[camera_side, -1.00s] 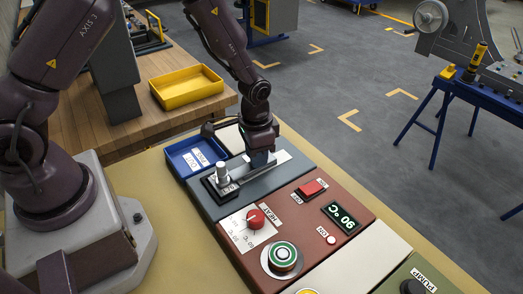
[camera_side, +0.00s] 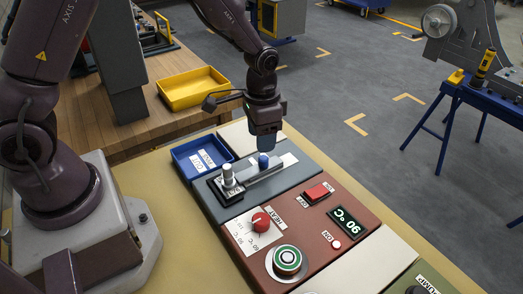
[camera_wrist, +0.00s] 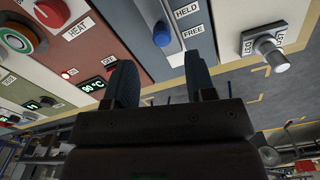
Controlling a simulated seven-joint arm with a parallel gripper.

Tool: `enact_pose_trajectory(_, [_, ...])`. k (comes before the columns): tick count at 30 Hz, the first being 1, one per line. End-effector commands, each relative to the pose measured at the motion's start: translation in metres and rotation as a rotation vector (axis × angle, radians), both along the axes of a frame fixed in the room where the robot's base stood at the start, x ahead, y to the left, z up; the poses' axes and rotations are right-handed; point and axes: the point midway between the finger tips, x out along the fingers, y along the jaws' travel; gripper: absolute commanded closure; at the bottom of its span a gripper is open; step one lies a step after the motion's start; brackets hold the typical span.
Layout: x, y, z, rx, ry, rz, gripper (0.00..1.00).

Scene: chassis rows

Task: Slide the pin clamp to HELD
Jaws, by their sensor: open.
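The pin clamp's blue knob (camera_side: 263,161) stands on the grey module (camera_side: 290,185), on a light slide strip. In the wrist view the blue knob (camera_wrist: 161,34) sits beside the FREE label (camera_wrist: 192,31), with the HELD label (camera_wrist: 187,9) farther up the picture. My gripper (camera_side: 273,152) is just above and to the right of the knob in the side view. In the wrist view my gripper (camera_wrist: 160,82) is open and empty, its fingers spread, with the knob beyond the fingertips. The labels are hidden or too small in the side view.
A white post on a black base (camera_side: 229,175) stands left of the knob. A blue tray (camera_side: 187,170) lies behind it.

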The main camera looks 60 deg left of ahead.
Motion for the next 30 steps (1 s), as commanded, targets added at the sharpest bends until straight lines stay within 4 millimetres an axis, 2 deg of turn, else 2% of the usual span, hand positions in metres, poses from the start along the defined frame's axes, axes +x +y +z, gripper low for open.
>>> enact_pose_trajectory(3, [0.001, 0.0, 0.027, 0.0, -0.005, 0.0, 0.5])
enact_pose_trajectory(9, [0.0, 0.0, 0.055, 0.0, -0.001, 0.0, 0.5])
enact_pose_trajectory(14, [0.0, 0.0, 0.063, 0.0, 0.001, 0.0, 0.5])
enact_pose_trajectory(24, [-0.001, 0.0, 0.063, 0.0, 0.005, 0.014, 0.5])
enact_pose_trajectory(27, [-0.019, 0.001, 0.059, 0.004, 0.052, 0.055, 0.5])
enact_pose_trajectory(30, [-0.038, 0.002, 0.078, 0.004, 0.038, 0.092, 0.5])
